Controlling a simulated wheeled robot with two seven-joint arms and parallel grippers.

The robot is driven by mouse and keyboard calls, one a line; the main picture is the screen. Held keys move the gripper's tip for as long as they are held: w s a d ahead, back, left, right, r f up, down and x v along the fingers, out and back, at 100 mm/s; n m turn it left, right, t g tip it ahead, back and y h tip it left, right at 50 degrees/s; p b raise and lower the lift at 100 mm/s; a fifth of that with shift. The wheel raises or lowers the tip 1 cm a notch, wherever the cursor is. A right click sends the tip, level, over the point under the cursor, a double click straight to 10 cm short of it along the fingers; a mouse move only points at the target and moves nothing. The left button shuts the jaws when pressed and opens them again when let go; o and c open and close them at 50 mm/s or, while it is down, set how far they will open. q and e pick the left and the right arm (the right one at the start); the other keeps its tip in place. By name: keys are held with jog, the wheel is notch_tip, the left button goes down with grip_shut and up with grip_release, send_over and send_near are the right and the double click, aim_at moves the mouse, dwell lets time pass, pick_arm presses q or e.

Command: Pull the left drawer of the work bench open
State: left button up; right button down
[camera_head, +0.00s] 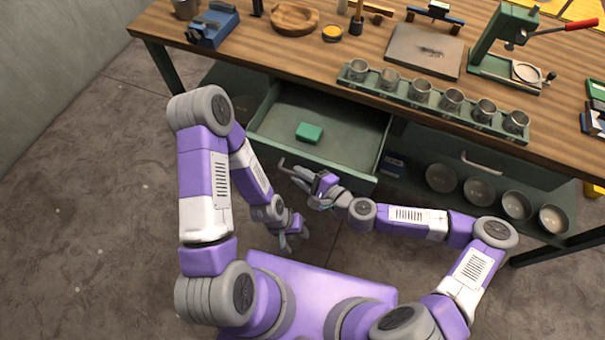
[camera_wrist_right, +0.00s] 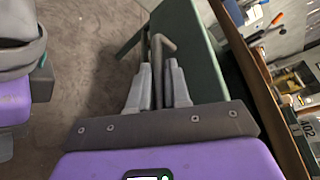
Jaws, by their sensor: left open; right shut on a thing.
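The left drawer (camera_head: 350,160) of the work bench is pulled out and its inside shows, with a small green block (camera_head: 309,132) lying in it. My right gripper (camera_head: 300,179) is at the drawer's front, shut on the grey drawer handle (camera_head: 283,163). In the right wrist view the handle (camera_wrist_right: 160,46) runs between the fingers (camera_wrist_right: 158,88), beside the green drawer front (camera_wrist_right: 203,62). My left gripper (camera_head: 293,241) is open and empty, lower down, apart from the drawer and above the floor.
The bench top (camera_head: 385,35) carries a green rack (camera_head: 430,98) of metal cups, a press (camera_head: 500,40), a wooden bowl (camera_head: 295,18) and a blue vise (camera_head: 213,24). Several metal bowls (camera_head: 479,190) stand on the shelf below, right of the drawer. A second handle (camera_head: 481,163) shows there.

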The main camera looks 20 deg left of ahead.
jog(key=c, duration=1.4)
grip_release()
jog(key=shift+c, duration=0.2)
jog(key=p+v, duration=0.1)
jog(key=v, duration=0.6)
jog(key=shift+d, duration=0.25)
jog(key=shift+r, duration=0.15)
